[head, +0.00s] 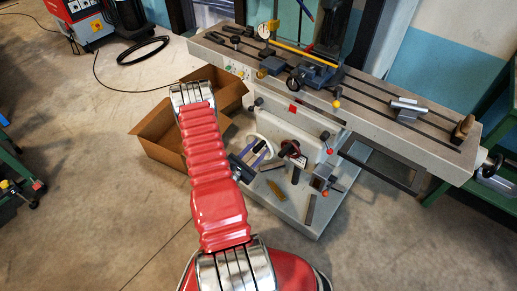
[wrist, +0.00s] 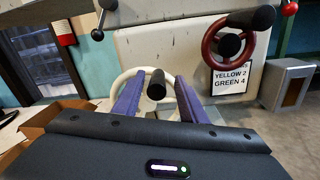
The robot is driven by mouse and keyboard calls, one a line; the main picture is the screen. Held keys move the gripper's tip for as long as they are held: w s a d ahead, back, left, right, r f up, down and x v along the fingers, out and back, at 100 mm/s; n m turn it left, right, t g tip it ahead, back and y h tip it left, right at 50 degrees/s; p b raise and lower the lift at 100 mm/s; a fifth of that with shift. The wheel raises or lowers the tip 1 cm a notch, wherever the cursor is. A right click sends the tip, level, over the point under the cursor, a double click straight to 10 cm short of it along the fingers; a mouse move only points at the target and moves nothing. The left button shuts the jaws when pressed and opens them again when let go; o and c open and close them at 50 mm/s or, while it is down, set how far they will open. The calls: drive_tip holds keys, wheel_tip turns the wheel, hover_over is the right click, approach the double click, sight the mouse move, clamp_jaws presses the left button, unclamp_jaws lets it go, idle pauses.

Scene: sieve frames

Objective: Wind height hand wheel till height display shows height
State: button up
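A white hand wheel (wrist: 139,74) with a black knob (wrist: 156,84) is on the machine's front; its rim also shows in the head view (head: 266,140). My gripper (wrist: 157,92) has two purple fingers, open, one on each side of the knob with a gap around it; in the head view it (head: 258,150) is close to the machine front. A dark red hand wheel (wrist: 219,42) with a black knob is to the right. Neither wheel carries a readable height label, and I cannot make out a height display.
A white sign (wrist: 232,79) below the red wheel reads "YELLOW 2, GREEN 4"; its top line is partly covered. The machine's long table (head: 375,103) overhangs above. Cardboard boxes (head: 158,130) stand to the left of the machine. A grey box (wrist: 288,84) is at right.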

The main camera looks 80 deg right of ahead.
drive_tip(key=shift+d, duration=0.15)
drive_tip(key=shift+c, duration=0.7)
drive_tip(key=shift+s, duration=0.1)
clamp_jaws()
